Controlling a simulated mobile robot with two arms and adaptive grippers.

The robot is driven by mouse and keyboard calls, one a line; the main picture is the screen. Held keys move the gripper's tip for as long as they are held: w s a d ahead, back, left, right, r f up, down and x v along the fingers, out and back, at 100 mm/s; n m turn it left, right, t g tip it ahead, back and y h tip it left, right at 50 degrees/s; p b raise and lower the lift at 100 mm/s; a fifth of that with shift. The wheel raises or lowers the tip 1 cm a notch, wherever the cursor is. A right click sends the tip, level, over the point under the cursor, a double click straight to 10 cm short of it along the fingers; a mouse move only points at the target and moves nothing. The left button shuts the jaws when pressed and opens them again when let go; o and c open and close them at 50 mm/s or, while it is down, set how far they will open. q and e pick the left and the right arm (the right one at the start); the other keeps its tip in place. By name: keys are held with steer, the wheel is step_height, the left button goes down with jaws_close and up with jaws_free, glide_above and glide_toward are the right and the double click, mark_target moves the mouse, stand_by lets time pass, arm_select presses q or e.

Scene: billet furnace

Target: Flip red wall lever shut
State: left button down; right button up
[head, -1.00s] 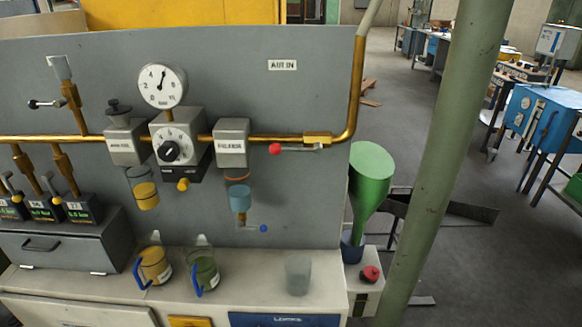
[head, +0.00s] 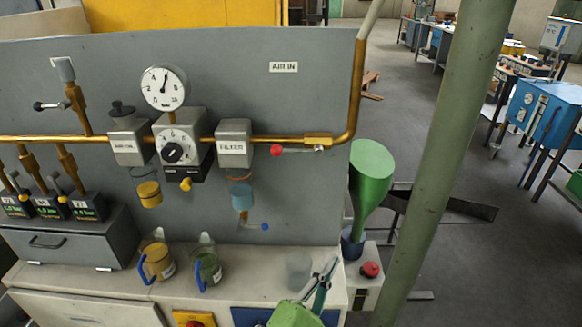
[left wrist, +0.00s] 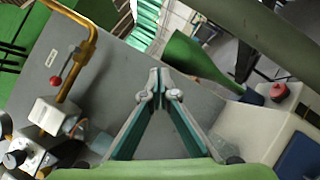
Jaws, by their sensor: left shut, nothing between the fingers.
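The red wall lever is a short metal handle with a red ball (head: 276,150) on the brass air pipe, below the AIR IN label. The handle lies level, its ball pointing left from the valve. In the left wrist view the red ball (left wrist: 55,81) shows at the left, beside the brass pipe. My left gripper (head: 329,275) is at the bottom of the head view, over the bench top, well below the lever and apart from it. In the left wrist view its fingers (left wrist: 157,82) meet at the tips and hold nothing. My right gripper is not in view.
A filter unit (head: 234,143) and a gauge (head: 164,87) are left of the lever. A clear cup (head: 299,269) and two jugs stand on the bench. A green funnel (head: 371,175), a red button (head: 370,269) and a slanted green post (head: 447,140) are to the right.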

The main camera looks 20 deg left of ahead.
mark_target(296, 151)
arm_select(q)
steer(key=s+a+r+n+t+y, duration=0.2)
steer(key=a+r+n+y, duration=0.6)
steer(key=n, duration=0.9)
steer(key=t+y, duration=0.1)
steer(key=y, duration=0.2)
steer(key=shift+r+n+y, duration=0.3)
steer(key=shift+n, duration=0.1)
steer(key=s+r+p+x, duration=0.1)
steer(key=r+p+x, duration=0.1)
steer(key=p+x, duration=0.5)
steer(key=shift+r+p+x, duration=0.35)
steer(key=shift+p+x, duration=0.05)
steer(key=shift+x, duration=2.4)
steer(key=shift+s+d, duration=0.15)
steer(key=shift+m, duration=0.4)
